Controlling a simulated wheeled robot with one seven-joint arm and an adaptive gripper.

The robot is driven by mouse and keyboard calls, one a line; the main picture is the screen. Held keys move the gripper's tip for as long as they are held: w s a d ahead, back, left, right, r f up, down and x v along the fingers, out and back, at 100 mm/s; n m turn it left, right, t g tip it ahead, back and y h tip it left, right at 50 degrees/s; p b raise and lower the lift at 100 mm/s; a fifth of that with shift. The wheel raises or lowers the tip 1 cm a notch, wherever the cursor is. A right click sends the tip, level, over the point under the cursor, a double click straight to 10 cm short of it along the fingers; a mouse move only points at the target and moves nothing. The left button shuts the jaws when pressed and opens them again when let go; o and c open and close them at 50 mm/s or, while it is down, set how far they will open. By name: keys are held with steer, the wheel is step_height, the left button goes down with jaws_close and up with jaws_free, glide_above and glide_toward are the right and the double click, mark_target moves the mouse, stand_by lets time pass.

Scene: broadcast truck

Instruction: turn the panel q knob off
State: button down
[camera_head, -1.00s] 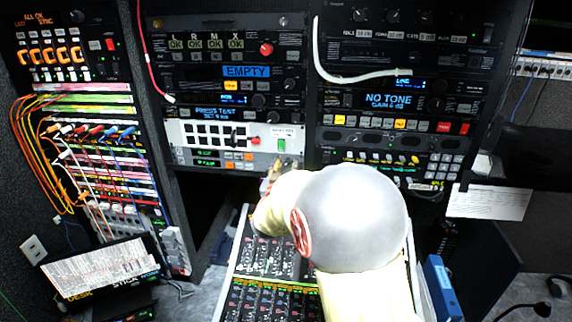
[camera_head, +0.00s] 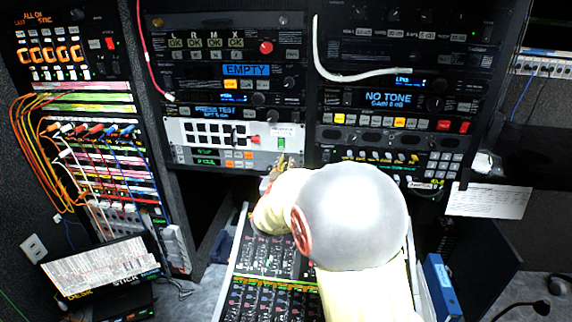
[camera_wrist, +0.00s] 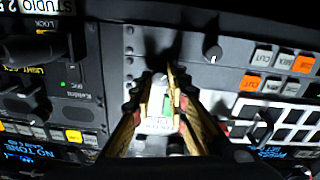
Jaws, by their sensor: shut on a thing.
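A grey strip panel (camera_head: 216,160) with small green displays and orange and white buttons sits in the middle rack. It also shows in the wrist view (camera_wrist: 232,72). My gripper (camera_wrist: 170,72) has its fingertips close together at this strip's face; in the head view it reaches the strip's right end (camera_head: 283,163). It is shut on a small knob, which the fingertips mostly hide. The knob's pointer direction cannot be seen. Another small round knob (camera_wrist: 212,52) with a light mark stands on the strip, apart from the fingers.
A white panel (camera_head: 205,134) with black buttons and a green-lit switch (camera_head: 281,144) sits directly above the strip. A white cable (camera_head: 350,78) hangs at the right rack. A mixing desk (camera_head: 262,262) lies under my arm. A black monitor panel (camera_head: 385,98) reads NO TONE.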

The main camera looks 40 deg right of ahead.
steer(key=shift+n+b, duration=0.4)
steer(key=c, duration=1.7)
jaws_free()
steer(key=shift+c, duration=0.2)
steer(key=shift+a, duration=0.15)
steer(key=v, duration=1.1)
steer(key=shift+s+a, duration=0.3)
